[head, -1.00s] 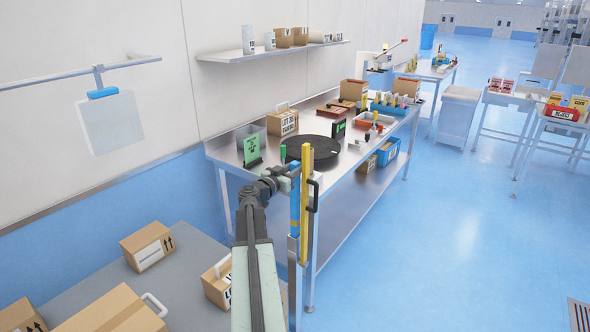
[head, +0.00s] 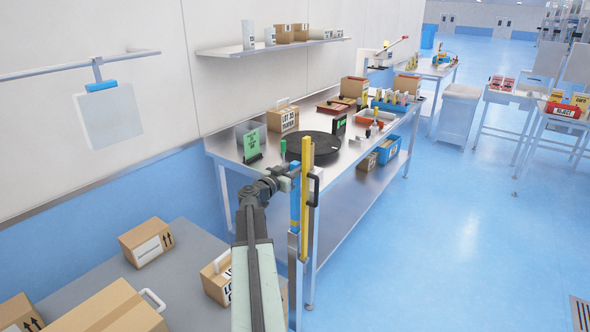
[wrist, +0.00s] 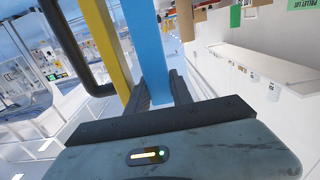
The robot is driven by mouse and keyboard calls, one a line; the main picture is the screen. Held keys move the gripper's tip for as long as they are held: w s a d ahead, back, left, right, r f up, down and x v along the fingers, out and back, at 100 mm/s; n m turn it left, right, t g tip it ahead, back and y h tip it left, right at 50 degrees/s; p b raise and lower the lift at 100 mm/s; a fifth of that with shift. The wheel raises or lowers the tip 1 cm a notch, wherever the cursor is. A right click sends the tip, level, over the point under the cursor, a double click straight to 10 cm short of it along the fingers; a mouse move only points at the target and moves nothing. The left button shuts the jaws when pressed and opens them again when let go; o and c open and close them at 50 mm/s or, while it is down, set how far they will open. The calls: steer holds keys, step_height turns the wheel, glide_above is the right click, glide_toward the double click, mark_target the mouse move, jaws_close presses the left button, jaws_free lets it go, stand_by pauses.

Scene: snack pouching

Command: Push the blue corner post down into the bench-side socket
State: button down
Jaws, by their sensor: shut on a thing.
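The blue corner post (head: 295,207) stands upright at the near end of the steel bench. Its lower end meets a grey upright channel (head: 293,262), apparently the bench-side socket; how deep it sits cannot be told. My gripper (head: 290,178) is shut on the post near its upper part. In the wrist view the blue post (wrist: 147,45) rises between my two fingers (wrist: 160,92). The socket is not visible there.
A yellow post (head: 306,200) with a black handle (head: 315,190) stands close on the right of the blue post. The bench (head: 345,165) holds a black round turntable (head: 314,147), boxes and bins. Cartons (head: 147,241) lie on a grey surface at lower left.

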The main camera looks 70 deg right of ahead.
steer(key=shift+f+b, duration=1.55)
steer(key=shift+f, duration=0.1)
steer(key=c, duration=1.1)
jaws_free()
steer(key=shift+r, duration=0.1)
steer(key=shift+o, duration=0.2)
steer(key=v, duration=0.8)
steer(key=shift+w+d, duration=0.1)
